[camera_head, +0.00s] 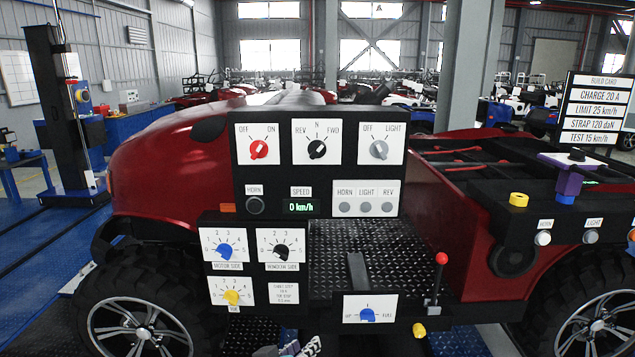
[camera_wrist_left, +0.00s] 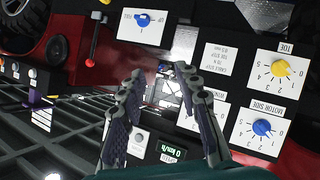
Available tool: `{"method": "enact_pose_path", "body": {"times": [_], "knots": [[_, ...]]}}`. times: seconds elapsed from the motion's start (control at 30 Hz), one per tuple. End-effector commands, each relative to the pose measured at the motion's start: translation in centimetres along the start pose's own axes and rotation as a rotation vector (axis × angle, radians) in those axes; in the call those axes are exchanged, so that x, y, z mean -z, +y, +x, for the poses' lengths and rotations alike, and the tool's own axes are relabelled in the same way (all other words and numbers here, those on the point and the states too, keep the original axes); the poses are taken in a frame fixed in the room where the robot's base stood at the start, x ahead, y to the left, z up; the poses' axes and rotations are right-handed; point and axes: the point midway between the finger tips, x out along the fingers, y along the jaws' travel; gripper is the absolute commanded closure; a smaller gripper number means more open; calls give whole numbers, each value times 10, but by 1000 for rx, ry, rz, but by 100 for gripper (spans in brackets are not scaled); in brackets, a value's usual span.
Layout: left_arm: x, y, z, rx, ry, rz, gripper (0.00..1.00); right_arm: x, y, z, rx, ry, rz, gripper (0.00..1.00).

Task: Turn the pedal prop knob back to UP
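The pedal prop knob (camera_head: 367,314) is a blue dial on a white plate marked UP at its left and FULL at its right. It sits low on the panel below the pedal recess. Its pointer looks roughly upward, between the two marks, but is small. The knob also shows upside down at the top of the left wrist view (camera_wrist_left: 143,19). My left gripper (camera_head: 300,349) only shows its tips at the bottom edge of the head view, left of and below the knob. In the wrist view its fingers (camera_wrist_left: 160,72) are apart and empty, away from the knob. My right gripper is not in view.
A red-balled lever (camera_head: 441,259) stands right of the pedal recess, with a yellow knob (camera_head: 419,330) beneath. The yellow TOE dial (camera_head: 232,297), blue motor-side dial (camera_head: 224,251) and black window-side dial (camera_head: 281,250) lie left. A tyre (camera_head: 100,300) stands at lower left.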

Motion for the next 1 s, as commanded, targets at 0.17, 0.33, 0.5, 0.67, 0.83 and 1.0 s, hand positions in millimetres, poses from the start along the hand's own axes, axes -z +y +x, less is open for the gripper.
{"method": "enact_pose_path", "body": {"times": [0.17,0.33,0.5,0.67,0.83,1.0], "knots": [[-61,-76,-73,224,-214,129,67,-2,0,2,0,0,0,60],[-102,-124,-124,382,-359,182,67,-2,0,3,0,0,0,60],[-116,-140,-144,439,-411,196,67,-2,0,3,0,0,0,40],[-116,-140,-144,441,-414,197,67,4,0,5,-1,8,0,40],[-113,-138,-146,439,-413,197,67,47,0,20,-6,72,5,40],[-108,-135,-148,439,-412,197,67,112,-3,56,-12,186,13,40]]}}
